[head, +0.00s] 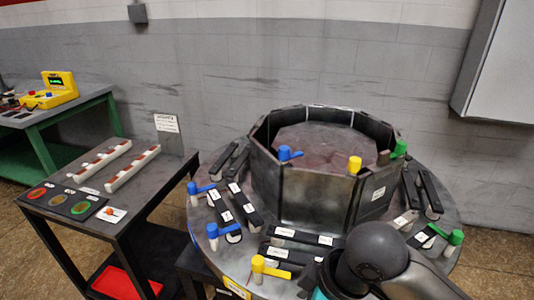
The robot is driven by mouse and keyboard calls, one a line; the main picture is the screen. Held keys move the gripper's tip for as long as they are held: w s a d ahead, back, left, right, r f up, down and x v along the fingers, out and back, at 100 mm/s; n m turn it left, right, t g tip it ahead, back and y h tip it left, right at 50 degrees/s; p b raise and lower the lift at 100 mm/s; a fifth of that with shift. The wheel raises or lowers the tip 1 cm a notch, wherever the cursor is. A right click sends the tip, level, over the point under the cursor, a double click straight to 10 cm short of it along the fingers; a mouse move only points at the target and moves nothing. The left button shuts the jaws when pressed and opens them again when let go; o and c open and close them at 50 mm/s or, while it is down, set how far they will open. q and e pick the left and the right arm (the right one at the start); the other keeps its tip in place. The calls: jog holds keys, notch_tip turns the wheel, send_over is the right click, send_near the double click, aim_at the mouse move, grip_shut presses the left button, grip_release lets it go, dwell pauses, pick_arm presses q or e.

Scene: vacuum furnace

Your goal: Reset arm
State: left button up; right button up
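A dark arm link of mine with a round joint shows at the bottom right, in front of the round furnace table (236,252). It covers part of the table's front edge. Neither of my grippers shows in the head view, so whether they are open or hold anything is hidden. On the table stands a dark many-sided furnace chamber (312,196), open at the top. Around it lie several black labelled clamp bars with blue (212,230), yellow (258,264) and green (455,237) handles.
At left a dark cart (160,190) carries two white-and-red strips (132,168), a panel with coloured round buttons (58,202) and a sign (166,123). A red tray (127,282) is below. A green bench (60,118) holds a yellow device (56,90). A grey wall box (500,65) hangs upper right.

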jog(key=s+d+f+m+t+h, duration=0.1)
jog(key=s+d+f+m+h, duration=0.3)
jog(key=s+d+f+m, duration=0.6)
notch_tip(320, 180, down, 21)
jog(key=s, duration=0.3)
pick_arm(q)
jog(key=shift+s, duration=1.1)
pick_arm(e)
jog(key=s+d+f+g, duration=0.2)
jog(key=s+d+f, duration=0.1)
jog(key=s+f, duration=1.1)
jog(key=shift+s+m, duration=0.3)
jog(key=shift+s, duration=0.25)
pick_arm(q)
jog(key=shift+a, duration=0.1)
